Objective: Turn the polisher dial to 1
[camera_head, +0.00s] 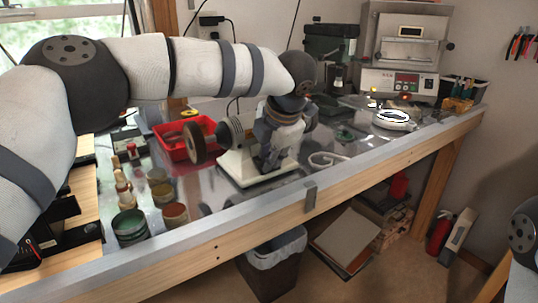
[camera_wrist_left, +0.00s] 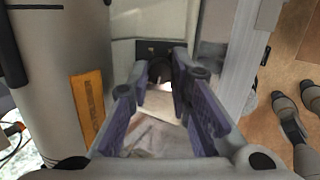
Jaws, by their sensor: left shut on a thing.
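The polisher (camera_head: 240,168) stands on the bench in the head view, with a cream base and a brown wheel at its left end. My left gripper (camera_head: 268,158) reaches down over the front of it and hides part of its body. In the left wrist view the dark, round dial (camera_wrist_left: 159,71) sits on the pale front below a small dark plate. The fingertips of my left gripper (camera_wrist_left: 164,76) close in on both sides of the dial and are shut on it. The dial's number marks cannot be read.
A red tray (camera_head: 172,148) lies behind the wheel. Several jars (camera_head: 130,226) stand at the front left. A white round device (camera_head: 392,120) and a furnace (camera_head: 403,50) are to the right. A bin (camera_head: 275,262) stands below the bench edge.

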